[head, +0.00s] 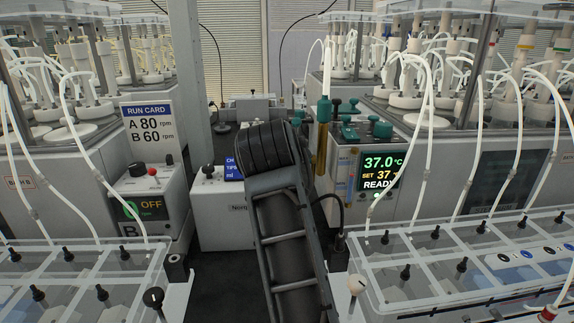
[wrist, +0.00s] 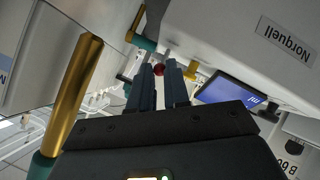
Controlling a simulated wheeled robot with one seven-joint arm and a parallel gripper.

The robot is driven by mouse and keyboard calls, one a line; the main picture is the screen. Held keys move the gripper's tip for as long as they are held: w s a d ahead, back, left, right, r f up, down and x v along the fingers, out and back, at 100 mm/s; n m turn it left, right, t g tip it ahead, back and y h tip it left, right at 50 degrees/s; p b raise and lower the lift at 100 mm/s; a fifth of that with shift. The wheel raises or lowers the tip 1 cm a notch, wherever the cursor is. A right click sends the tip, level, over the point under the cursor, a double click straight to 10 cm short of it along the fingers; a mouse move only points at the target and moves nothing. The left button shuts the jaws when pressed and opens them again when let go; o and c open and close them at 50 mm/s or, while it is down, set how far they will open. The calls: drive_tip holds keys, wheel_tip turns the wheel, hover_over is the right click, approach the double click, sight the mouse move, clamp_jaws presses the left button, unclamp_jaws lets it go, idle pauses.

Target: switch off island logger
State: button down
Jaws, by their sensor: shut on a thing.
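The logger appears to be the low white box (head: 222,218) with a blue screen (head: 234,167), in the middle of the head view. My forearm hides its right side there. In the wrist view its pale front bears the name Norqnell (wrist: 286,40), and the lit blue screen (wrist: 228,88) shows beside my fingers. My gripper (wrist: 159,70) has its two dark fingers close together around a small red part (wrist: 159,70), just beside the screen. I cannot tell what the red part is fixed to. In the head view my fingertips are hidden behind my wrist.
A grey controller (head: 150,215) reading OFF stands left of the logger. Clear-lidded baths (head: 455,262) with tubes flank the front.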

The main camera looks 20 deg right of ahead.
drive_tip(key=shift+a, duration=0.1)
drive_tip(key=c, duration=1.4)
unclamp_jaws()
drive_tip(key=v, duration=0.7)
drive_tip(key=shift+s+a+r, duration=0.15)
drive_tip(key=shift+s+r, duration=0.05)
drive_tip(key=shift+s, duration=0.1)
